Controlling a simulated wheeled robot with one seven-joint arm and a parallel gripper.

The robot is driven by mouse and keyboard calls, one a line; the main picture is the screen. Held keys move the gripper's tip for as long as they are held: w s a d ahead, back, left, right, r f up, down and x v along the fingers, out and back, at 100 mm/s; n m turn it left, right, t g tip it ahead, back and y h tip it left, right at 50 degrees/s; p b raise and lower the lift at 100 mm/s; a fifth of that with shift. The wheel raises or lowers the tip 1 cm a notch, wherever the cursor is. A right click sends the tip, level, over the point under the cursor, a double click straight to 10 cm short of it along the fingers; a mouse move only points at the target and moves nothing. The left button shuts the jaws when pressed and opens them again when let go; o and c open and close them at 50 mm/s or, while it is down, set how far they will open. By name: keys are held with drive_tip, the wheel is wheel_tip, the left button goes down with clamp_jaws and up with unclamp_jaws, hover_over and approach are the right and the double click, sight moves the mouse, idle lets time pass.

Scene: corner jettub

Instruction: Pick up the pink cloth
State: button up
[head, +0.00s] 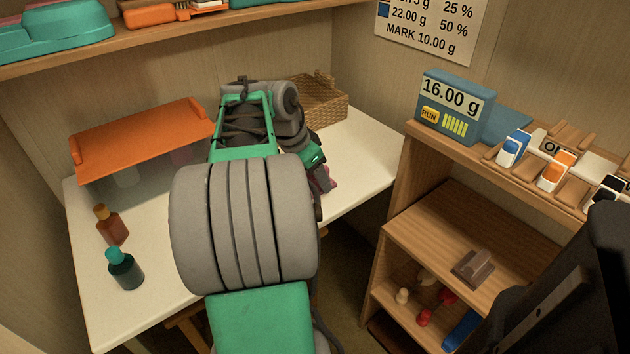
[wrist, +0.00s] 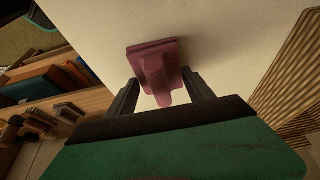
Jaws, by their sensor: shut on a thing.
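My gripper (wrist: 160,88) is shut on that ridge, one dark finger on each side. The white tabletop (wrist: 215,25) is behind the cloth; I cannot tell whether the cloth touches it. In the head view, a small part of the cloth (head: 331,184) shows beside my arm near the table's right edge. My arm hides the rest of it and the fingertips.
A wicker basket (head: 322,103) stands at the table's back right. An orange tray (head: 140,138) is at the back left. An amber bottle (head: 110,226) and a teal-capped bottle (head: 125,268) stand front left. Wooden shelves (head: 480,228) with a blue scale (head: 455,105) are at right.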

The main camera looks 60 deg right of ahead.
drive_tip(key=shift+r, duration=0.1)
drive_tip(key=shift+r, duration=0.25)
wheel_tip(320, 180, up, 3)
drive_tip(key=shift+f+p, duration=0.1)
drive_tip(key=shift+p, duration=0.9)
drive_tip(key=s+a+r+p, duration=0.3)
drive_tip(key=s+a+r, duration=0.4)
drive_tip(key=a+r, duration=0.2)
drive_tip(key=a, duration=0.2)
drive_tip(key=shift+s+a+r+p, duration=0.25)
drive_tip(key=shift+s+a+p, duration=0.05)
drive_tip(key=shift+a+p, duration=0.1)
